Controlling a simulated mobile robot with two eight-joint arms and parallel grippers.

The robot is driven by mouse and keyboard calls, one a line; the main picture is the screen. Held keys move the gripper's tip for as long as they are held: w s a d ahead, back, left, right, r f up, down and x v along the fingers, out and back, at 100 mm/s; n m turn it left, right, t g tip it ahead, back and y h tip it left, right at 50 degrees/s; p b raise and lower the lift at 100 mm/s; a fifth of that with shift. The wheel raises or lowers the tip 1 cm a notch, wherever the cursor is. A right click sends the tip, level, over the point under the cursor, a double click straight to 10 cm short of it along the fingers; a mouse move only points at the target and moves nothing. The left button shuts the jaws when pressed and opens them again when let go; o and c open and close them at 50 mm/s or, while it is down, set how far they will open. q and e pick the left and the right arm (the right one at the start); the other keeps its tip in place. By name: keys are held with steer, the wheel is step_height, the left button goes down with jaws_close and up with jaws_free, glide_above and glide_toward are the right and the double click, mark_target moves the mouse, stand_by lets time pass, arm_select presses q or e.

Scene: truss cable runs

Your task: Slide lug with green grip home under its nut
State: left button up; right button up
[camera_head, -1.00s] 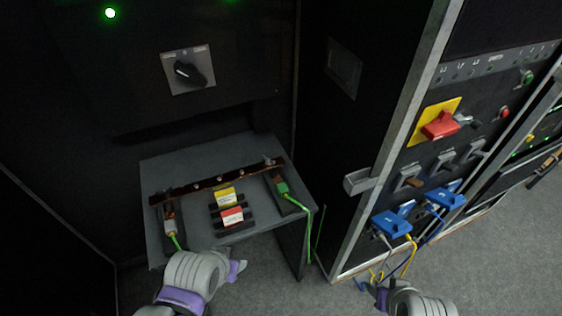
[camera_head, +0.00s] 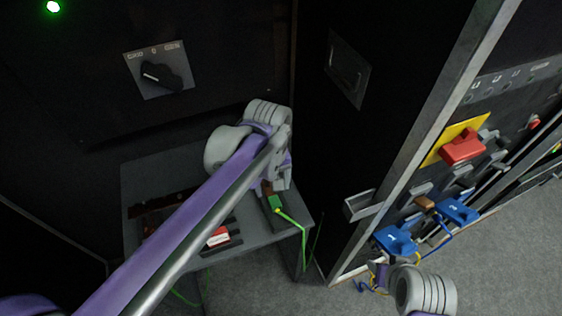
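The lug with the green grip (camera_head: 275,202) lies on the right side of the grey shelf (camera_head: 150,172), with its green cable hanging off the front edge. My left arm reaches across the shelf, and its gripper (camera_head: 277,184) is over the far end of this lug. The fingertips are mostly hidden by the wrist, so I cannot tell whether they touch the lug or are open. The nut is hidden behind that gripper. The copper bar (camera_head: 144,216) shows only at its left part. My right gripper (camera_head: 378,274) is low at the right, away from the shelf, its fingers unclear.
A red-labelled block (camera_head: 218,237) sits on the shelf beside my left arm. A black cabinet with a rotary switch (camera_head: 160,76) stands behind. At right, a rack frame holds a red handle (camera_head: 462,147) and blue connectors (camera_head: 396,240) with hanging cables.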

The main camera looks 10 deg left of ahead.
mark_target(276, 205)
arm_select(q)
steer(key=f, duration=0.7)
steer(key=w+f+b, duration=0.1)
steer(key=f, duration=0.2)
steer(key=shift+d+f, duration=0.3)
steer(key=shift+f, duration=0.05)
jaws_close()
stand_by(0.4)
